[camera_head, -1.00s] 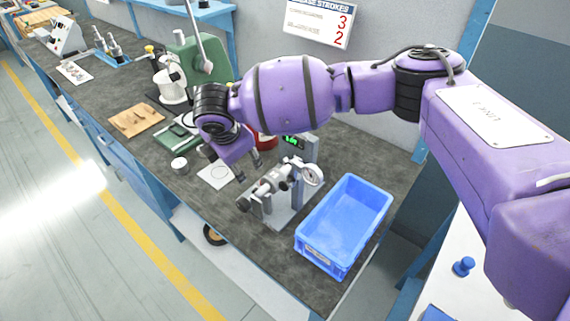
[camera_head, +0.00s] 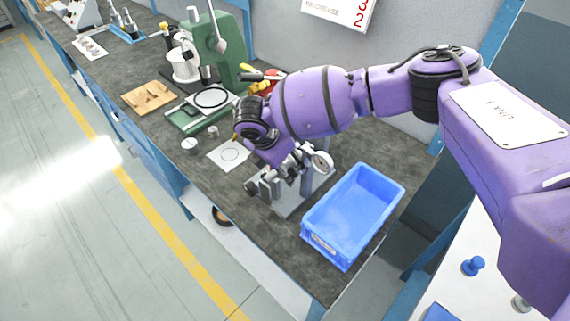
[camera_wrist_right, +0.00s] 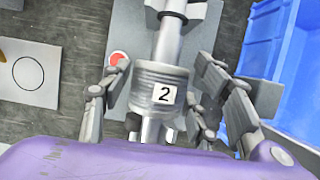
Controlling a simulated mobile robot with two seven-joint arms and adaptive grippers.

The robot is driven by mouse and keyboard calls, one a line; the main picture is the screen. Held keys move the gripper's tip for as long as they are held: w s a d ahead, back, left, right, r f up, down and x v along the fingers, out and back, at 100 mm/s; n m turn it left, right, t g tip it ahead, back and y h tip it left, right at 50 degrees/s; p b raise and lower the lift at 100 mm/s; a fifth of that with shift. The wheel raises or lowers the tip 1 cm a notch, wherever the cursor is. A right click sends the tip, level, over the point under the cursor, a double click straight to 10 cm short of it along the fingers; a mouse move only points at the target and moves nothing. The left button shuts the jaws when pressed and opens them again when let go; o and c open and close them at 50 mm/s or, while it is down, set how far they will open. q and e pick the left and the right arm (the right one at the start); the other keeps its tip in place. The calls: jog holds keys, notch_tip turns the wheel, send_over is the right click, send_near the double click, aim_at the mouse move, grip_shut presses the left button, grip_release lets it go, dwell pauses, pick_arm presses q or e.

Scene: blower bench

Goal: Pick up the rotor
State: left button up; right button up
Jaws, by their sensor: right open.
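The rotor (camera_wrist_right: 162,92), a grey metal cylinder with a shaft and a white label reading 2, fills the middle of the right wrist view. In the head view my right gripper (camera_head: 283,172) is over the stand and hides much of the rotor. My left gripper is not in view.
A blue bin (camera_head: 318,243), seemingly empty, stands right of the stand. A white sheet with a circle (camera_head: 229,154) lies to the left. A green press (camera_head: 232,60), a wooden board (camera_head: 147,97) and a small round cylinder (camera_head: 190,145) are farther along the bench.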

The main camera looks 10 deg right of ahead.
jog(key=c, duration=1.3)
jog(key=shift+w+r, duration=0.1)
jog(key=shift+w, duration=0.05)
grip_shut()
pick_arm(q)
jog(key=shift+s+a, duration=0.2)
pick_arm(e)
jog(key=shift+r, duration=0.15)
